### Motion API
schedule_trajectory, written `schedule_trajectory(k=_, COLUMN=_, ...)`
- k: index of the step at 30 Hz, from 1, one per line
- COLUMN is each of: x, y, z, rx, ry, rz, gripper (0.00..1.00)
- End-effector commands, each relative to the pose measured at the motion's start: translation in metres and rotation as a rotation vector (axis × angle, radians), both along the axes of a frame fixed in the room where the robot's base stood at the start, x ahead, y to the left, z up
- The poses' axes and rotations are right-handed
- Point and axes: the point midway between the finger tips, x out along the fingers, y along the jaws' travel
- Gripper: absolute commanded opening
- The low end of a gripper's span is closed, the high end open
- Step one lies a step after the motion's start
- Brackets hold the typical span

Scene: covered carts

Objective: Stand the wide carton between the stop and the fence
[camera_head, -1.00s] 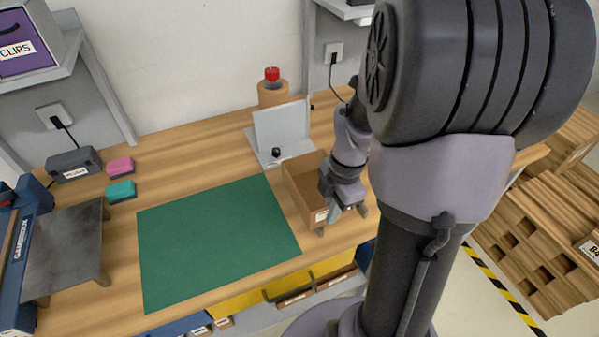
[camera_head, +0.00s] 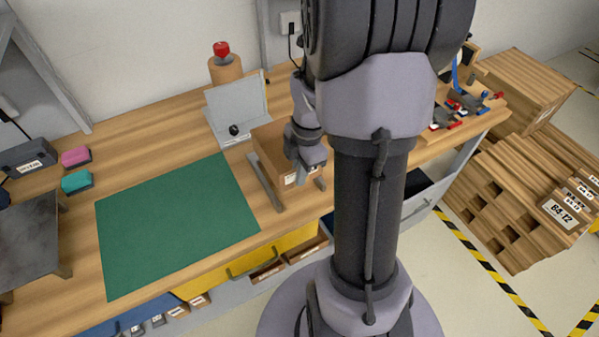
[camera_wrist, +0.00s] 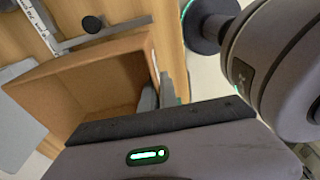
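The wide carton (camera_head: 272,148) is a brown box with a white label on its near side. It stands on the bench right of a long grey bar (camera_head: 262,180). A second grey bar end (camera_head: 320,183) shows at its right; which is stop and which is fence I cannot tell. My gripper (camera_head: 304,172) is at the carton's right side. In the wrist view the carton (camera_wrist: 85,85) is open towards me, and my gripper (camera_wrist: 158,95) appears closed on its right wall. The carton's underside is hidden.
A grey upright plate with a black knob (camera_head: 235,108) stands behind the carton. A green mat (camera_head: 175,225) lies to the left. A brown cylinder with a red top (camera_head: 225,68) is at the back. Stacked wooden crates (camera_head: 530,190) stand right of the bench.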

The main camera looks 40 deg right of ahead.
Motion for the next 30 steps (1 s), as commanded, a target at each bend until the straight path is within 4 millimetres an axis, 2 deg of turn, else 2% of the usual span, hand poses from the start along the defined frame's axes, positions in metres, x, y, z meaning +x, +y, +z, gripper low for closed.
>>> schedule_trajectory(k=3, x=0.000, y=0.000, z=-0.018, rx=0.001, ry=0.001, rz=0.000, gripper=0.00)
schedule_trajectory(k=18, x=0.000, y=0.000, z=-0.071, rx=0.001, ry=0.000, rz=-0.001, gripper=0.00)
schedule_trajectory(k=30, x=0.000, y=0.000, z=-0.073, rx=0.000, ry=0.000, rz=0.000, gripper=0.00)
